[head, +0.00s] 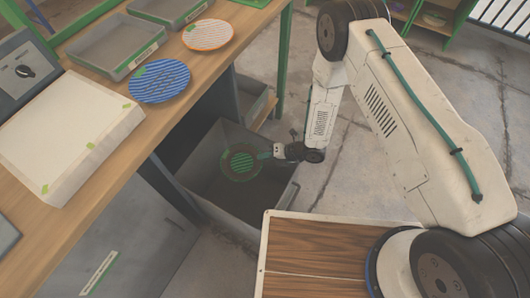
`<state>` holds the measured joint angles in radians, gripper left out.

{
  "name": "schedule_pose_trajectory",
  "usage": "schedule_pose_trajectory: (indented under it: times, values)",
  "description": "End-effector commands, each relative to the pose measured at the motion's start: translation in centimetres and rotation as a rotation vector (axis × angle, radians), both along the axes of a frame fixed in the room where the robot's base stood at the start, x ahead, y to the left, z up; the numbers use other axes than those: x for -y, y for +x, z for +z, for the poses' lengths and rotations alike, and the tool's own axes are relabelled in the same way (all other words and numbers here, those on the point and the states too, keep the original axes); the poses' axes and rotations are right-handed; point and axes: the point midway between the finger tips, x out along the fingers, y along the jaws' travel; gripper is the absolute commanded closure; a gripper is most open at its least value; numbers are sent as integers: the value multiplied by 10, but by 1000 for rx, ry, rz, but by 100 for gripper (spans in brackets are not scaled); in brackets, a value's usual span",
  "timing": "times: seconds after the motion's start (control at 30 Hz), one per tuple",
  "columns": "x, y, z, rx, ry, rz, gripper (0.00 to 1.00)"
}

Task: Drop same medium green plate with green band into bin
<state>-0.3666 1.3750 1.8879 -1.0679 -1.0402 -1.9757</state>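The green-striped plate (240,161) has a dark rim and shows face-up within the outline of the grey bin (225,203). The bin stands on the floor beside the workbench, open at the top. My gripper (267,154) reaches over the bin's right side from the right. Its fingertips meet the plate's right edge and appear shut on it. The fingers are small here and partly hidden. I cannot tell exactly how high the plate is above the bin floor.
A blue-striped plate (160,81) and an orange-and-white plate (208,35) lie on the wooden workbench (110,200). Grey trays (113,50) and a pale box-like block (70,135) also stand there. A wood-topped surface (330,258) lies in front of the bin. Concrete floor is open at right.

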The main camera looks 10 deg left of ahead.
Motion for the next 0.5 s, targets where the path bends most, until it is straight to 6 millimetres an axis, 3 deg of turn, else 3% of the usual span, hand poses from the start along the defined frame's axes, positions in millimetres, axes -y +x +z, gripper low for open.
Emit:
schedule_pose_trajectory:
  times: [0.2,0.5]
  values:
    - [0,0,-20,-1,0,-1,100]
    - [0,1,-25,1,0,-2,100]
